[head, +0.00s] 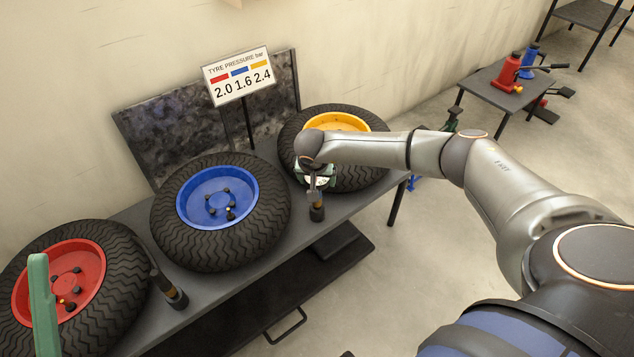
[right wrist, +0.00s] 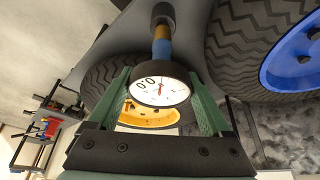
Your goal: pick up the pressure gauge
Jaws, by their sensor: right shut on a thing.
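The pressure gauge (right wrist: 161,86) has a round white dial in a dark case, with a brown and blue stem and a black end. In the head view its stem (head: 317,211) shows below my right gripper (head: 317,180), in front of the yellow-rimmed tyre. My right gripper, with green fingers (right wrist: 160,100) in the right wrist view, is shut on the gauge, one finger on each side of the case. I cannot tell whether the black end touches the bench. One green finger of my left gripper (head: 40,305) shows at the lower left, its opening unseen.
On the bench (head: 290,238) lie tyres with red (head: 88,254), blue (head: 188,198) and yellow (head: 340,123) rims. A pressure sign (head: 238,77) stands behind. A dark brown-banded cylinder (head: 174,293) is beside the red-rimmed tyre. A small table (head: 490,90) stands at far right.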

